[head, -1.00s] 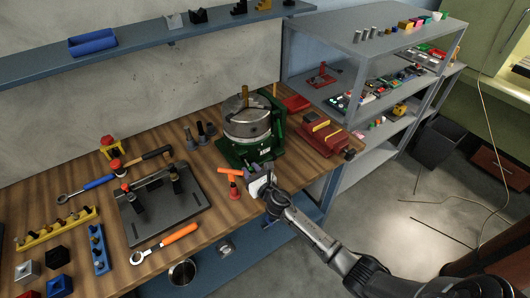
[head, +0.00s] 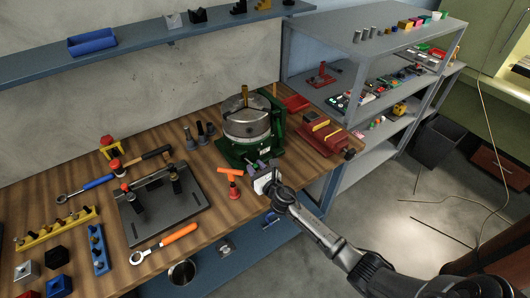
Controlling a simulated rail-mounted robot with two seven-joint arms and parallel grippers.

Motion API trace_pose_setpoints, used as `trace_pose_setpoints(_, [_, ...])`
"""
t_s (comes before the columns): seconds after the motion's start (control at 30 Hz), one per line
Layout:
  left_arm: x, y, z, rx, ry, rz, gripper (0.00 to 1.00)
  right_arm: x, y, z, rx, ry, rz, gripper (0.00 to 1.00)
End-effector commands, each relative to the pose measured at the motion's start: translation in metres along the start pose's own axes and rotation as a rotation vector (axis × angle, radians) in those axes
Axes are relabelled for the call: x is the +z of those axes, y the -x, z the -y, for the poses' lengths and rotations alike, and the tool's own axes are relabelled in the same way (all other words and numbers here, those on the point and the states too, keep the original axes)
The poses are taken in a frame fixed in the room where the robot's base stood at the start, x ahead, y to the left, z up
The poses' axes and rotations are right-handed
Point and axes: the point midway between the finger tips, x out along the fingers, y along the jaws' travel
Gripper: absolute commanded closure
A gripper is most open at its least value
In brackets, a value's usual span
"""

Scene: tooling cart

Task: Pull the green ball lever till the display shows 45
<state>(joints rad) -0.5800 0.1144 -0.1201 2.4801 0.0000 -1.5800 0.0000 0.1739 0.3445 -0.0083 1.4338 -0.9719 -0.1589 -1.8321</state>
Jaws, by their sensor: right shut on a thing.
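A green machine (head: 277,148) with a round silver drum (head: 246,123) on it stands at the back right of the wooden bench. My right gripper (head: 262,166) is at the machine's front, low by its base. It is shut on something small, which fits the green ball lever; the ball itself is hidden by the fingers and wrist. I cannot make out the display or its number. My left gripper is not in view.
A red tool with an orange handle (head: 230,174) stands close left of the gripper. A dark fixture plate (head: 163,224) lies further left. A red vise-like block (head: 328,136) sits right of the machine.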

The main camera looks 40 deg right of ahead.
Motion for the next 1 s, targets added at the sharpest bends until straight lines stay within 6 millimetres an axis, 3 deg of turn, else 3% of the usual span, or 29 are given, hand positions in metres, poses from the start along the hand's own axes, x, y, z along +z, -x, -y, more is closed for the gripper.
trace_pose_setpoints(0.23, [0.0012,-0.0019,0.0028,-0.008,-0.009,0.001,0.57,-0.0015,-0.0023,0.0152,-0.009,0.002,-0.003,1.0])
trace_pose_setpoints(1.0, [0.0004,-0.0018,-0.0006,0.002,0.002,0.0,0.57,-0.0024,-0.0009,0.0071,-0.006,0.001,-0.004,1.0])
